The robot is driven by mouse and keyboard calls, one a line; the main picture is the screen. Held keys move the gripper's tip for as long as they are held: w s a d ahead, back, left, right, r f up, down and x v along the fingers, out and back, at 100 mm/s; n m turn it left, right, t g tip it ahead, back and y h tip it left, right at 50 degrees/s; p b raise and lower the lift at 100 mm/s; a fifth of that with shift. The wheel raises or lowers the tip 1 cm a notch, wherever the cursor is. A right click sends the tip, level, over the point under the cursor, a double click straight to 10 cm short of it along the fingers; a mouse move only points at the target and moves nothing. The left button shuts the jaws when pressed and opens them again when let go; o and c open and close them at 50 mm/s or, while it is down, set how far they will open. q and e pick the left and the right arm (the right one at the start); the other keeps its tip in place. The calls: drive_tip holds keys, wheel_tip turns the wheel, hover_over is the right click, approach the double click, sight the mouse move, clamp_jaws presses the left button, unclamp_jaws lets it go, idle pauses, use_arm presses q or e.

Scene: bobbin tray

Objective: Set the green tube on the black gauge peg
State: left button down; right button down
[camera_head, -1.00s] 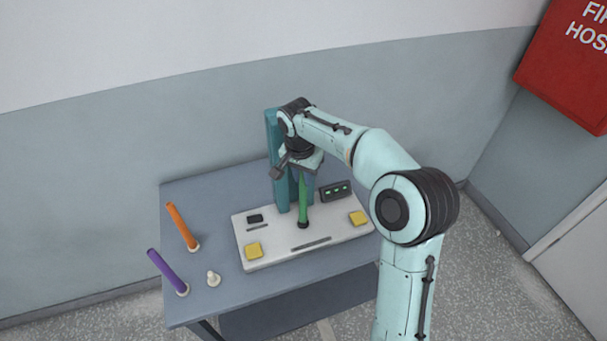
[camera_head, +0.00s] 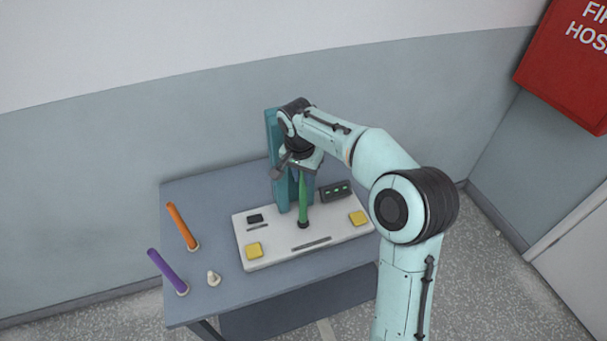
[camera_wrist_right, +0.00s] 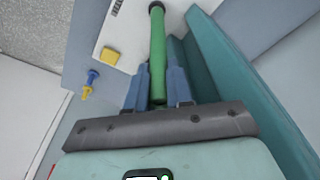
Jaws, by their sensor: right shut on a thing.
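The green tube (camera_head: 303,203) stands upright at the white gauge plate (camera_head: 283,252). Its lower end meets the black foot of the gauge peg (camera_head: 303,225); the peg's shaft does not show. My right gripper (camera_head: 303,178) is above the plate, shut on the tube's upper part. In the right wrist view, the tube (camera_wrist_right: 158,50) runs between the two fingers of my right gripper (camera_wrist_right: 158,85), and the black peg foot (camera_wrist_right: 156,6) shows at its far end. My left gripper is not in view.
A teal upright column (camera_head: 273,150) stands close behind the tube and gripper. Yellow pads (camera_head: 254,250) and a dark display (camera_head: 336,191) sit on the plate. An orange tube (camera_head: 181,225), a purple tube (camera_head: 166,270) and a bare pale peg (camera_head: 213,279) stand on the left of the table (camera_head: 200,306).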

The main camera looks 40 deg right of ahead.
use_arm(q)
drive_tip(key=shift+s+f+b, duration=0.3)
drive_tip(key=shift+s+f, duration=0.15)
use_arm(e)
drive_tip(key=shift+f, duration=0.7)
drive_tip(key=c, duration=0.9)
unclamp_jaws()
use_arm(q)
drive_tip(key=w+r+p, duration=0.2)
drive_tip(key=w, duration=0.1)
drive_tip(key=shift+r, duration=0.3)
use_arm(e)
drive_tip(key=r, duration=0.4)
drive_tip(key=a+r, duration=0.1)
drive_tip(key=r, duration=0.3)
drive_tip(key=s+r, duration=0.1)
drive_tip(key=r, duration=0.4)
drive_tip(key=shift+a+r, duration=0.1)
drive_tip(key=shift+a, duration=0.3)
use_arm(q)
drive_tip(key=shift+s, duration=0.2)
